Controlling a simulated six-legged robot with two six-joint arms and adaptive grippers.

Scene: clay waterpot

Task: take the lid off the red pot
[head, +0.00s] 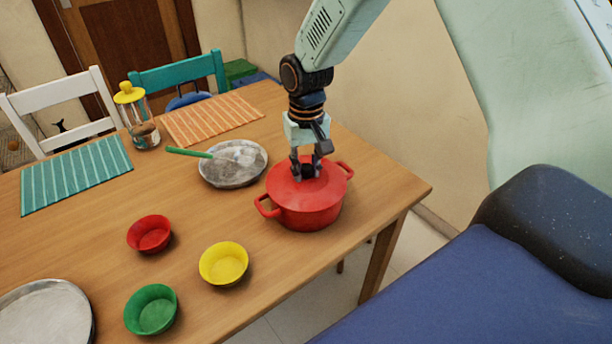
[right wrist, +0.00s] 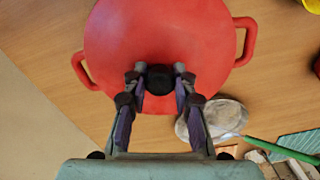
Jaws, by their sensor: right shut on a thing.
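The red pot (head: 305,210) stands on the table near its right edge, with a side handle on each side. Its red lid (head: 283,180) sits on top, and no gap shows between lid and pot. My right gripper (head: 305,168) comes down from above and is shut on the lid's black knob. In the right wrist view the two fingertips (right wrist: 160,77) are on either side of the black knob (right wrist: 160,82), over the red lid (right wrist: 150,35). My left gripper is not in view.
A metal pan (head: 235,172) with a green handle stands just behind and left of the pot. Red (head: 150,233), yellow (head: 224,263) and green (head: 152,309) bowls are at front left. A glass jar (head: 144,125) stands at the back. The wooden table (head: 390,190) ends just right of the pot.

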